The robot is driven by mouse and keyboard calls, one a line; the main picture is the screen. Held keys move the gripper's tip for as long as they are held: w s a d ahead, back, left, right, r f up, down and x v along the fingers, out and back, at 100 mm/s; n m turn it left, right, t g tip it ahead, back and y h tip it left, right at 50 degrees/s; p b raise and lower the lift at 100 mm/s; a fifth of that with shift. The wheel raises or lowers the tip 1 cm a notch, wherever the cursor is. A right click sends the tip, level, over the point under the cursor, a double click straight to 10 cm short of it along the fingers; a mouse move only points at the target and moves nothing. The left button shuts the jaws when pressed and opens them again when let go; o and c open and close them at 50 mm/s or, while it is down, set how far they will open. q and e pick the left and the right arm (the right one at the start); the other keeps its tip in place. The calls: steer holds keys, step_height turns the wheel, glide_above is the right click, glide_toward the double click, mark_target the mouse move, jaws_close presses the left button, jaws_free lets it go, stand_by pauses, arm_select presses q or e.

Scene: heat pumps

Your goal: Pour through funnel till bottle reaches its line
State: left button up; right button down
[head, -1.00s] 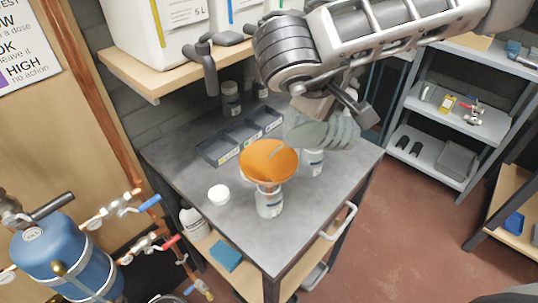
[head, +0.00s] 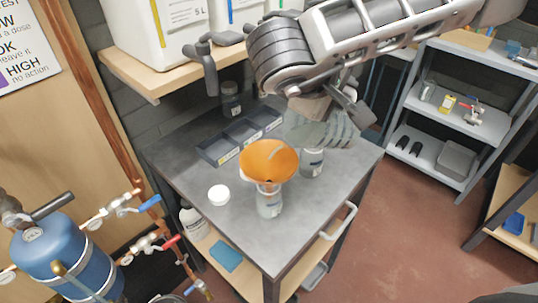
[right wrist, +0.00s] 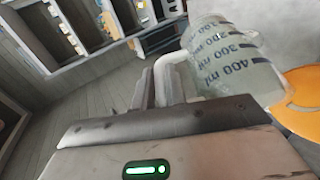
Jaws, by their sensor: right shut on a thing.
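An orange funnel (head: 268,158) sits in the neck of a clear labelled bottle (head: 269,205) on the grey bench top. Its rim also shows in the right wrist view (right wrist: 303,100). My right gripper (head: 335,103) is shut on the handle of a clear measuring jug (head: 312,130), behind and right of the funnel. In the right wrist view the jug (right wrist: 232,60) has dark millilitre marks and is tilted. A pale grey streak shows inside the funnel; I cannot tell if it is liquid. The bottle's line and level are too small to read. My left gripper is out of view.
A white cap (head: 219,195) lies left of the bottle. A second bottle (head: 312,163) stands beneath the jug. A dark divided tray (head: 240,137) and a dark jar (head: 231,98) are behind. A shelf (head: 150,80) with large containers overhangs the back.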

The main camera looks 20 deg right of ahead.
steer(key=shift+a+r+h, duration=0.45)
steer(key=shift+h, duration=0.05)
stand_by(2.2)
steer(key=shift+d+f+y, duration=1.1)
steer(key=shift+f, duration=0.05)
steer(key=shift+d, duration=0.15)
steer(key=shift+a, duration=0.2)
